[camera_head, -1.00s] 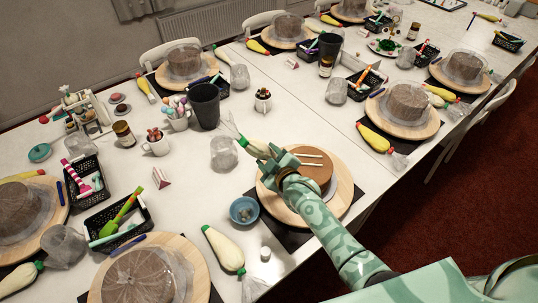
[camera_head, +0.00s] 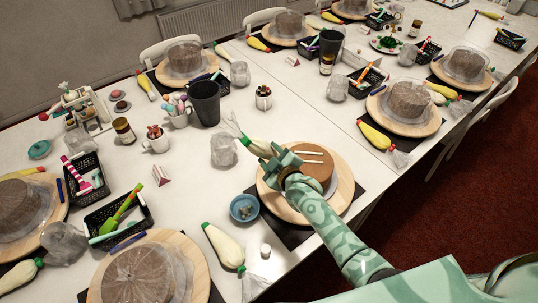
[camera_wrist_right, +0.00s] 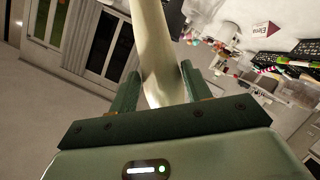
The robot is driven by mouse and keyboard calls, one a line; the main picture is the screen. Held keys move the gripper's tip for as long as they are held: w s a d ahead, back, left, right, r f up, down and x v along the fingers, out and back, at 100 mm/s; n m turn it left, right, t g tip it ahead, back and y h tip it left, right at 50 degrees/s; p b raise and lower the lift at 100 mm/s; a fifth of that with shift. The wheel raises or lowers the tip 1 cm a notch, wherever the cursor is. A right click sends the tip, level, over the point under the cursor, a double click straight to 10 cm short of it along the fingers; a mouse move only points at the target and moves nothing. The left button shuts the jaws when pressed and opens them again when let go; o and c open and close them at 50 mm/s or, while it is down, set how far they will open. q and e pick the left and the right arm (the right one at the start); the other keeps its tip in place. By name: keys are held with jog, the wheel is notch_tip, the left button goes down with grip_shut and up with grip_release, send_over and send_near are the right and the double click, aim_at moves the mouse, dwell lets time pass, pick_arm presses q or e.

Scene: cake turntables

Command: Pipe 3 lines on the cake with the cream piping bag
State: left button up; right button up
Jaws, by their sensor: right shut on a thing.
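The brown cake (camera_head: 324,172) sits on a round wooden board (camera_head: 343,192) at the table's front edge. Two pale cream lines (camera_head: 311,152) show on its top; my arm covers part of the cake. My right gripper (camera_head: 274,157) is shut on the cream piping bag (camera_head: 257,147), over the cake's left side. The bag's clear tail points up and left; its nozzle is hidden behind the gripper. In the right wrist view the pale bag (camera_wrist_right: 154,45) stands between the fingers (camera_wrist_right: 157,88). My left gripper is not in view.
A blue bowl (camera_head: 244,208) and another piping bag (camera_head: 223,245) lie left of the board. A clear cup (camera_head: 223,150) and black cup (camera_head: 205,104) stand behind. Wrapped cakes (camera_head: 143,277) and black baskets (camera_head: 118,219) fill other places.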

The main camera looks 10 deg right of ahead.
jog(key=shift+s+d+p, duration=0.25)
jog(key=shift+s+d, duration=0.05)
jog(key=shift+d, duration=0.45)
jog(key=shift+s+d+p, duration=0.25)
jog(key=shift+d+p, duration=0.05)
jog(key=shift+d, duration=0.5)
jog(key=shift+s+d+p, duration=0.25)
jog(key=shift+s+d, duration=0.05)
jog(key=shift+d, duration=0.45)
jog(key=shift+s+d+p, duration=0.2)
jog(key=shift+s+d, duration=0.1)
jog(key=shift+d, duration=0.5)
jog(key=shift+s+d+p, duration=0.15)
jog(key=shift+s+d, duration=0.15)
jog(key=shift+d, duration=0.5)
jog(key=shift+s+d+p, duration=0.2)
jog(key=shift+s+d, duration=0.1)
jog(key=shift+d, duration=0.5)
jog(key=o, duration=0.4)
jog(key=shift+c, duration=0.2)
jog(key=shift+r, duration=0.1)
notch_tip(320, 180, up, 4)
jog(key=p, duration=0.4)
